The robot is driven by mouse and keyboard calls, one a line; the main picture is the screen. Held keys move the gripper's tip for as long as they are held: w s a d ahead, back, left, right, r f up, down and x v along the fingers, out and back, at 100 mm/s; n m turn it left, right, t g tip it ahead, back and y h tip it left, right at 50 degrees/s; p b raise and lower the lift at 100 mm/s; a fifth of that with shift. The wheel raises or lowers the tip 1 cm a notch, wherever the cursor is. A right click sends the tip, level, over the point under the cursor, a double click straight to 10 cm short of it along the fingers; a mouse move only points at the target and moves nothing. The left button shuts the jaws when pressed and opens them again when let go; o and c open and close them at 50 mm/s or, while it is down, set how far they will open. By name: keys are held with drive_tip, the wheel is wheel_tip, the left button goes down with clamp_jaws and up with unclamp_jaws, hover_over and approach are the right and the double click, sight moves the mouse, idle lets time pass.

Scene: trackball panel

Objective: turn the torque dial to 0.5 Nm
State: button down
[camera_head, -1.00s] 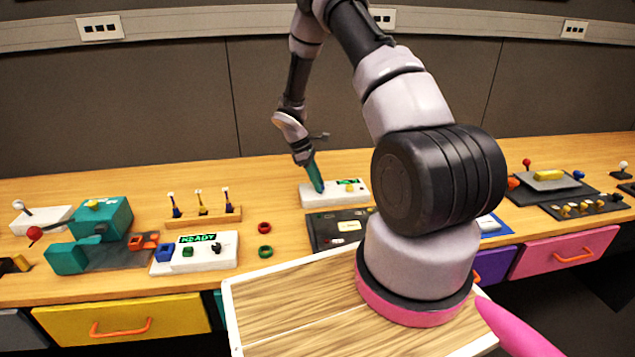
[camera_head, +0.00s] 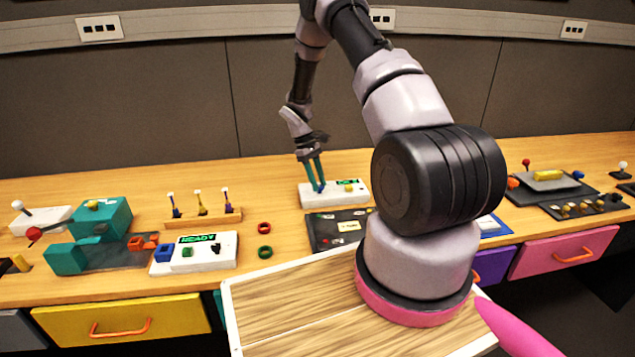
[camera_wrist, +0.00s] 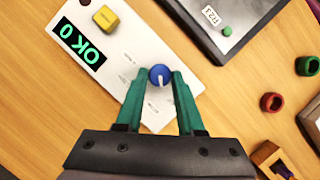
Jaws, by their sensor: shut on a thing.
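The torque dial (camera_wrist: 159,76) is a round blue knob with a white pointer line, on a white panel (camera_wrist: 120,54). The panel also shows in the head view (camera_head: 333,201). My gripper (camera_wrist: 160,78) has its two teal fingers on either side of the knob, shut on it. In the head view my gripper (camera_head: 319,188) reaches down to the left part of the panel. The pointer runs from the knob's centre toward the fingers' base side. The scale marks are too small to read.
A yellow block (camera_wrist: 105,18) sits on the same panel. A dark panel (camera_head: 338,230) lies just in front of it. Red (camera_head: 264,228) and green (camera_head: 265,252) rings lie on the table to the left. A white READY panel (camera_head: 195,252) stands further left.

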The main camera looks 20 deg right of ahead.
drive_tip(key=shift+w+d+m+y, duration=0.1)
drive_tip(key=shift+m+y, duration=0.3)
drive_tip(key=shift+m, duration=0.7)
drive_tip(key=c, duration=0.5)
unclamp_jaws()
drive_tip(key=v, duration=1.1)
drive_tip(key=shift+w+f, duration=0.1)
